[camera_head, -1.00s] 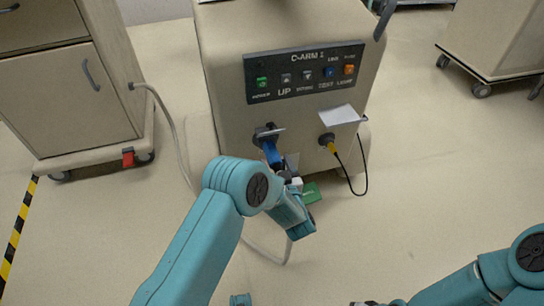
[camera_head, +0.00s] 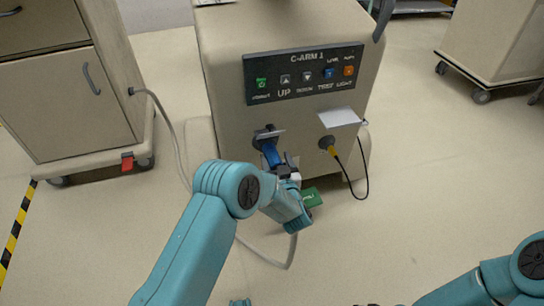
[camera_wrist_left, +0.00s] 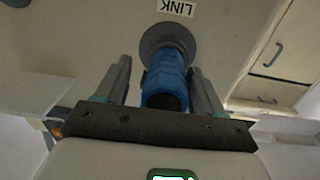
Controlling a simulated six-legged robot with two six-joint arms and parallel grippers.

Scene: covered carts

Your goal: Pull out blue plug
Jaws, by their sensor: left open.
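The blue plug (camera_head: 271,154) sits in the left socket on the front of the beige C-ARM machine (camera_head: 225,130). In the left wrist view the plug (camera_wrist_left: 168,75) stands out from a round grey socket (camera_wrist_left: 165,38) beside a LINK label. My left gripper (camera_head: 282,162) is at the plug, its fingers (camera_wrist_left: 160,72) open on both sides, with a visible gap at the right finger. The arm hides the plug's lower end in the head view. My right arm (camera_head: 490,284) is at the lower right; only a dark sliver of its gripper (camera_head: 372,304) shows.
A yellow-black plug (camera_head: 328,146) with a black cable sits to the right, under a white flap (camera_head: 339,117). A green tag (camera_head: 311,197) hangs near my gripper. A pale cable (camera_head: 165,118) runs from the left cart (camera_head: 70,105) behind my arm.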

